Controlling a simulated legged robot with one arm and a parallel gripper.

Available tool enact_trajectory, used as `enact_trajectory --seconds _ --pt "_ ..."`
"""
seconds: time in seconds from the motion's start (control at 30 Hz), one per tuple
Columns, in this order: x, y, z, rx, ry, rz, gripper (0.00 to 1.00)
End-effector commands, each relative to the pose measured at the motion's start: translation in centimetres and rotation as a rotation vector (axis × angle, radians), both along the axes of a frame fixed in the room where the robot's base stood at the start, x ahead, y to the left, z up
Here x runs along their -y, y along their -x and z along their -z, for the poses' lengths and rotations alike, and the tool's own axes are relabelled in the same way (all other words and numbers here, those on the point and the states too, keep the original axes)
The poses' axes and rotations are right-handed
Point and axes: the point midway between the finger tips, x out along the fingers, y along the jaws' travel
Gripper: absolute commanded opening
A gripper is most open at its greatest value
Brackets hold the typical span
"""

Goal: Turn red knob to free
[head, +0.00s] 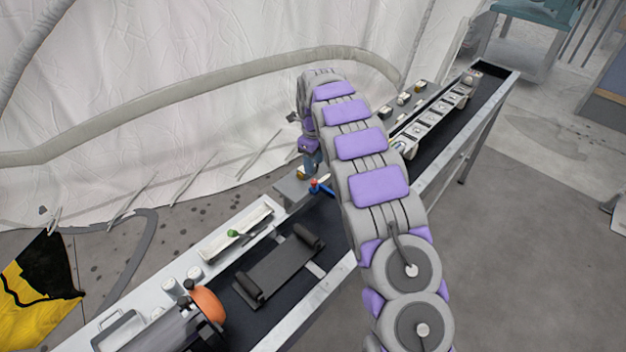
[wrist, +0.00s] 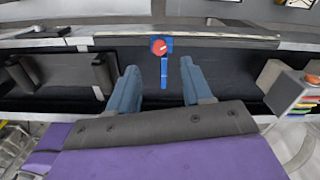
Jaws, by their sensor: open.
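The red knob (wrist: 158,46) shows in the wrist view on a small blue mount. A blue bar (wrist: 164,72) runs from it toward my gripper. The knob also shows small in the head view (head: 313,184), beside my arm on the long bench. My gripper (wrist: 162,86) is open and empty, its two blue-grey fingers apart. In the wrist view the knob appears just beyond the fingertips, roughly centred between them. I see no contact. In the head view my gripper (head: 311,160) is partly hidden by my arm, just above the knob. Any marking on the knob is too small to read.
The bench has a dark bed and a pale metal front rail (head: 325,290). A dark flat plate (head: 280,268) lies to the left. A grey block with coloured strips (wrist: 292,92) stands right of my fingers. White tent fabric (head: 190,80) hangs behind the bench.

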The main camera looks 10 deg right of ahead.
Motion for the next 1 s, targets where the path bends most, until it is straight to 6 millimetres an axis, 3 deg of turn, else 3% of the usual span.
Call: enact_trajectory --seconds 0.2,0.4,0.83,1.0 --pt "0.0 0.2 4.4 -0.006 -0.001 0.000 0.50" --pt "-0.1 0.1 6.7 -0.002 -0.001 -0.001 0.50" --pt "-0.1 0.1 7.3 -0.001 -0.001 -0.001 0.49" --pt "-0.1 0.1 7.3 -0.001 -0.001 -0.001 0.32"
